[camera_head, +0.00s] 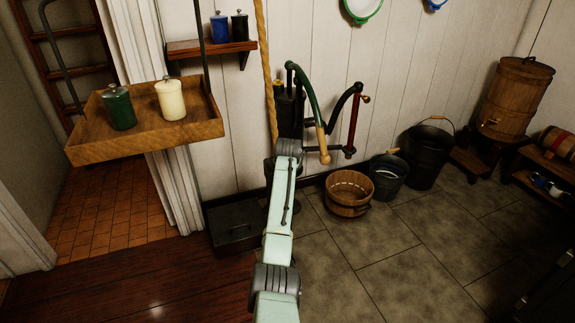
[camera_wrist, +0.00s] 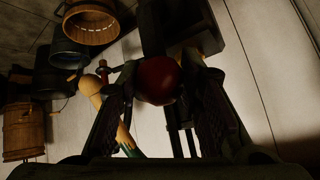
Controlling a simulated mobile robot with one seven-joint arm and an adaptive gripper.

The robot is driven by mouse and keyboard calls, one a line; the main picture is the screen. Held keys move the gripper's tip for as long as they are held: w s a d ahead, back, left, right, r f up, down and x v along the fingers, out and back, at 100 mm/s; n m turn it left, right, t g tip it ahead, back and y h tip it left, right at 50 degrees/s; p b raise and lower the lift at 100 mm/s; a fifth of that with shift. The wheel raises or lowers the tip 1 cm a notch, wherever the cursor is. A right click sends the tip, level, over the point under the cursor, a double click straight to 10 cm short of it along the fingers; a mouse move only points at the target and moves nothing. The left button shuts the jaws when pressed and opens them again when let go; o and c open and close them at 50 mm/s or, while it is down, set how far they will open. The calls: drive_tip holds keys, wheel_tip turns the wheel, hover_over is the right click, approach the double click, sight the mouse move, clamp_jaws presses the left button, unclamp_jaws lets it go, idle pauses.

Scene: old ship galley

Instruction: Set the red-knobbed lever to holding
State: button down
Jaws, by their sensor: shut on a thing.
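The lever's round red knob (camera_wrist: 157,80) shows in the middle of the wrist view. My gripper (camera_wrist: 160,92) has a dark finger on each side of the knob and is shut on it. The lever's shaft and the marks of its settings cannot be made out. In the head view my arm reaches to the dark pump body (camera_head: 289,108) by the wall and hides my gripper and the red knob.
The pump's green handle (camera_head: 305,88) with its wooden grip (camera_head: 322,145) hangs close to the right of my wrist. A wooden tub (camera_head: 349,194) and dark buckets (camera_head: 430,150) stand right. A hanging tray (camera_head: 85,152) with two canisters is at left.

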drive_tip(key=shift+d, duration=0.1)
drive_tip(key=c, duration=1.1)
unclamp_jaws()
drive_tip(key=v, duration=1.2)
